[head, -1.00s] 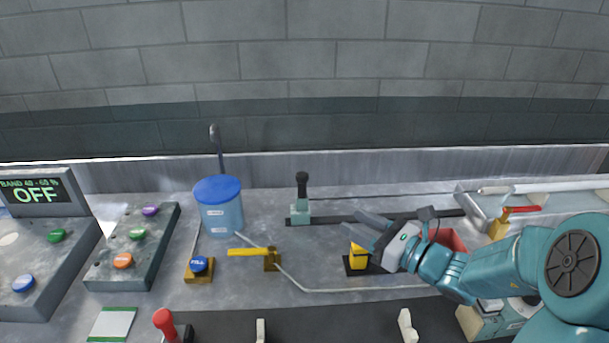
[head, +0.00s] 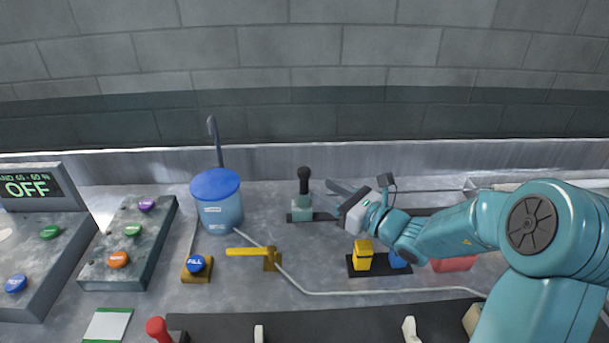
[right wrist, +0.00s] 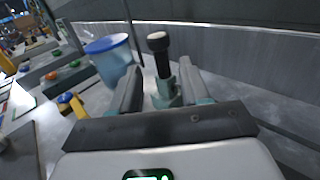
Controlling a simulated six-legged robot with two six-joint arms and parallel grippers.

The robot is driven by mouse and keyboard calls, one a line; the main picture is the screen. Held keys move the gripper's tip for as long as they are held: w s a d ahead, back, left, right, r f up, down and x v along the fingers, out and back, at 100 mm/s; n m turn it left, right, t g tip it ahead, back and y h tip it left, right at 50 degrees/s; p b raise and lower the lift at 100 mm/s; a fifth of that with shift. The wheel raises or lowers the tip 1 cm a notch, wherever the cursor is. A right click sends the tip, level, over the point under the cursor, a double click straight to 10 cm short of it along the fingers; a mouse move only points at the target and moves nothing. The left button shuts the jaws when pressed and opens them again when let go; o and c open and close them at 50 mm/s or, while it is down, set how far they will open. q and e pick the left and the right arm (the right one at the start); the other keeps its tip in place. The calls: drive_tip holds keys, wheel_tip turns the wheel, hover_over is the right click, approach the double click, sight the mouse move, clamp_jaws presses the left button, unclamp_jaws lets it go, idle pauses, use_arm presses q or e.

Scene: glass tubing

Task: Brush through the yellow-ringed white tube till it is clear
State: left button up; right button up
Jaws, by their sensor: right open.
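A black-knobbed upright handle (head: 304,180) stands on a teal block (head: 302,209) on a dark rail. In the right wrist view, the handle (right wrist: 160,55) is upright between and beyond the two fingertips, with no visible grip on it. My right gripper (head: 336,193) is open and empty, just right of the handle in the head view; its fingers also show in the right wrist view (right wrist: 160,88). A thin rod (head: 430,190) runs right, behind my arm. I cannot make out the yellow-ringed white tube; my right arm covers most of the right side. My left gripper is out of view.
A blue-lidded bucket (head: 217,208) stands left of the handle. A yellow lever (head: 250,252), a yellow block (head: 363,254) and a red box (head: 454,264) lie nearer. Button panels (head: 130,245) and a display reading OFF (head: 28,188) are at left. A grey hose crosses the front.

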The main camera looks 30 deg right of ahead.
sight(305, 179)
drive_tip(key=x, duration=0.7)
drive_tip(key=shift+w+p, duration=0.2)
drive_tip(key=shift+p, duration=0.2)
drive_tip(key=shift+c, duration=0.3)
clamp_jaws()
drive_tip(key=shift+d, duration=0.1)
